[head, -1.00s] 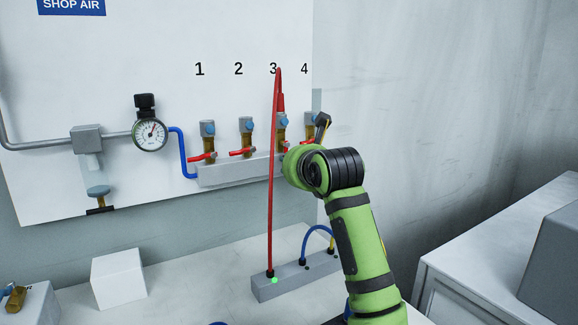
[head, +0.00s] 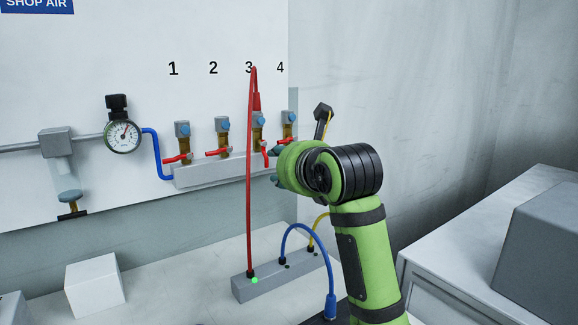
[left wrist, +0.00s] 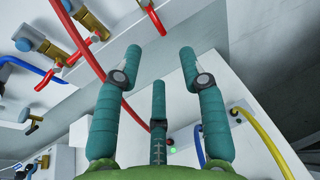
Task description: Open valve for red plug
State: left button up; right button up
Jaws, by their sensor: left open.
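The red hose (head: 249,180) runs from a grey block up to its red plug (head: 257,101) at outlet 3. Valve 3 (head: 258,127) has a red handle (head: 266,158) that seems to hang down. Its lower part is close to my left gripper (head: 275,180), which is mostly hidden behind its wrist. In the left wrist view the gripper (left wrist: 160,62) has its teal fingers spread, with nothing held. A red handle (left wrist: 152,18) hangs just past the fingertips; I cannot tell for sure which valve it belongs to. The red hose passes left of the fingers. My right gripper is not in view.
The grey block (head: 288,279) carries blue and yellow hoses and a green light. A grey cabinet (head: 470,270) stands at right.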

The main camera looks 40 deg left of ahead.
pick_arm(q)
jog(key=shift+v, duration=1.7)
jog(key=shift+f, duration=0.1)
